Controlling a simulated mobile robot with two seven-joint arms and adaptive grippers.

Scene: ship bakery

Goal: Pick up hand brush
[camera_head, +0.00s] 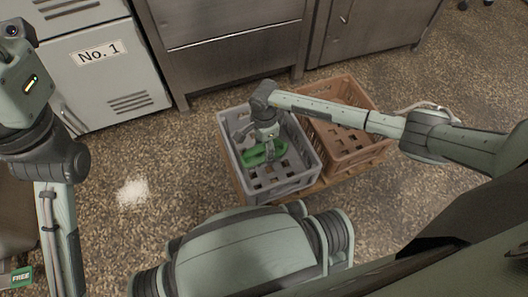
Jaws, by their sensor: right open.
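A green thing, which looks like the hand brush (252,157), lies inside the grey crate (300,178) in the middle of the view. My right gripper (269,154) reaches down into this crate from above, right at the green thing. Its jaws are open. The gripper covers part of the green thing, and I cannot tell whether they touch. My left arm comes in along the left edge, and its gripper does not show.
A brown crate (362,158) stands right beside the grey one. Metal cabinets (235,45) and a pale unit marked No. 1 (100,80) line the back. A white patch (132,192) lies on the speckled floor, which is otherwise clear left of the crates.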

